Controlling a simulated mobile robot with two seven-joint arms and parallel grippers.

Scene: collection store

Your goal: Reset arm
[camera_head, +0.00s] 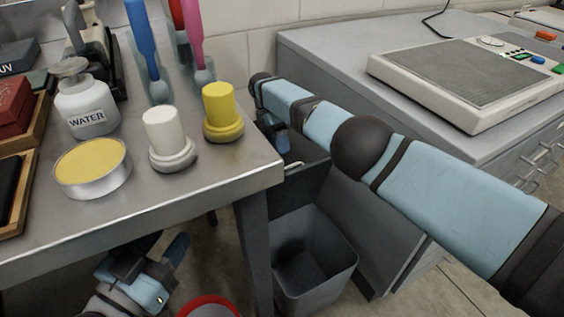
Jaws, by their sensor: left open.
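My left gripper (164,246) is low at the bottom left, below the front edge of the steel table (215,178). Its fingers are apart, and nothing shows between them. My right arm (445,205) reaches in from the right, past the table's right corner, and bends down at its far end. My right gripper (282,140) is mostly hidden behind the table corner. Only a small blue part of it shows, so its jaws cannot be made out.
On the table stand a water bottle (86,105), a yellow tin (92,168), white (168,140) and yellow (222,112) capped bottles. A grey bin (315,265) stands under my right arm. A grey cabinet (335,60) bears a device (470,75). A red-rimmed container (208,304) is below.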

